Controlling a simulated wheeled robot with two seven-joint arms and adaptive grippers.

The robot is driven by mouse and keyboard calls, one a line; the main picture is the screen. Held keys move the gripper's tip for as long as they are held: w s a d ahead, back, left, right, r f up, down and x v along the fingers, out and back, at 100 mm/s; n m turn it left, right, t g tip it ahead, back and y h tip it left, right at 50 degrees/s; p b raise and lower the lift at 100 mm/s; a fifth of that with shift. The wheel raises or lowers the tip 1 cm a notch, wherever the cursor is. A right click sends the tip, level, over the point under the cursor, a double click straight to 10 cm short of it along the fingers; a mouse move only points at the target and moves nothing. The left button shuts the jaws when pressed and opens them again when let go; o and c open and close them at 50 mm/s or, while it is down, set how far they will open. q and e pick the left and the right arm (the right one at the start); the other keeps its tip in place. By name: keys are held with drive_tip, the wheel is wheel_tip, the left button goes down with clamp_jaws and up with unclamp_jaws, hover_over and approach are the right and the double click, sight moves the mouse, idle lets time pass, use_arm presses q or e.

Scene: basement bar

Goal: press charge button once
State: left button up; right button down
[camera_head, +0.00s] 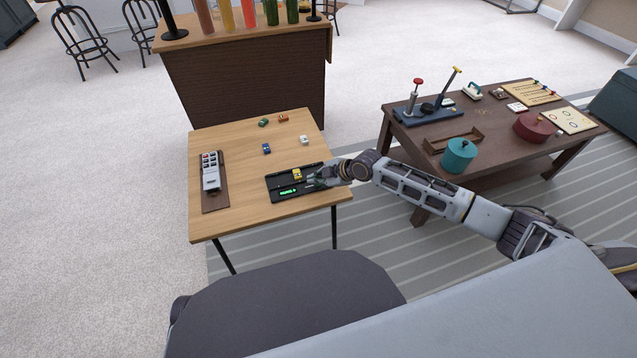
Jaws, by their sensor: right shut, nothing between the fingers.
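A black charging tray (274,183) lies near the front right corner of the light wooden table (240,217). A small yellow toy car (297,174) sits on its upper part, and a green lit bar (289,191) shows on its lower left part. My right gripper (314,182) is shut and empty, reaching in from the right, with its tips low over the right part of the tray. The charge button cannot be made out; the fingers may cover it. I cannot tell whether the tips touch the tray. My left gripper is not in view.
A controller on a brown board (211,203) lies at the table's left. Several small toy cars, including a blue one (266,149) and a white one (304,140), stand towards the back. A dark table (487,151) with pots and tools stands at the right.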

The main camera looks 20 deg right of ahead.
sight(317, 185)
drive_tip(key=shift+f, duration=0.2)
drive_tip(key=shift+r, duration=0.15)
idle(0.5)
drive_tip(key=shift+r+p, duration=0.65)
drive_tip(key=shift+r, duration=0.05)
drive_tip(key=shift+r+p, duration=2.15)
drive_tip(key=shift+r, duration=0.35)
